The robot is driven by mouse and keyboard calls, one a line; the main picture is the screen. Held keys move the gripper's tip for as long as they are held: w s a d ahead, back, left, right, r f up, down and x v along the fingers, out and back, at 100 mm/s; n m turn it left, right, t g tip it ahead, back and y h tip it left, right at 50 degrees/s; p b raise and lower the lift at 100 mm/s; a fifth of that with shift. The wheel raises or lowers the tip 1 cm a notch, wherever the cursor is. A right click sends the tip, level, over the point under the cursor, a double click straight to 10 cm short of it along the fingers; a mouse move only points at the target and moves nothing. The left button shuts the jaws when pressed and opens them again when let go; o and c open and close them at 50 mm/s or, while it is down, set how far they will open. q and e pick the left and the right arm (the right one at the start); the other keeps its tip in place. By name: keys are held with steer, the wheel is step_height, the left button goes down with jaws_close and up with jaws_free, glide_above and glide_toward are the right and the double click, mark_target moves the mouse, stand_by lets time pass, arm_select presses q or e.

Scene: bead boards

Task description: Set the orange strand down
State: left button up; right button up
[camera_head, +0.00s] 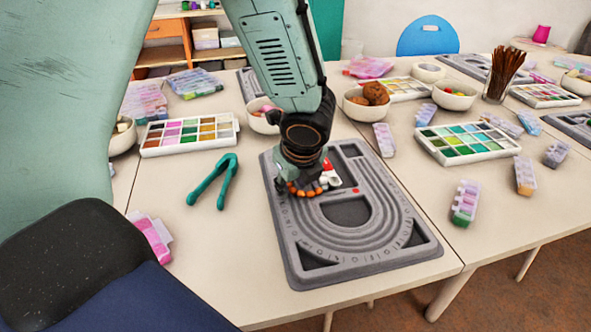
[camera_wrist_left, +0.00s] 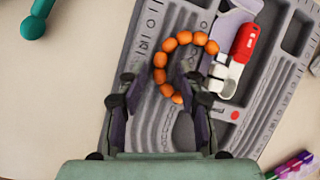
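The orange strand (camera_wrist_left: 160,60), a curved row of round orange beads, shows over the grey bead board (camera_wrist_left: 145,70) in the left wrist view. In the head view its beads (camera_head: 303,189) show just below my left gripper (camera_head: 306,184), above the board (camera_head: 335,268). I see a gap beside the beads. I cannot tell whether the strand fully rests on the board. My right gripper is not in view.
A red-and-white piece (camera_wrist_left: 243,45) lies on the board right of the strand. Teal pliers (camera_head: 213,182) lie left of the board. Bead trays (camera_head: 190,147), bowls (camera_head: 455,100) and small bead boxes stand around. Bare table shows left of the board.

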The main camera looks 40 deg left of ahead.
arm_select(q)
steer(key=p+v, duration=0.8)
steer(key=v, duration=0.4)
steer(key=shift+r, duration=0.15)
stand_by(0.4)
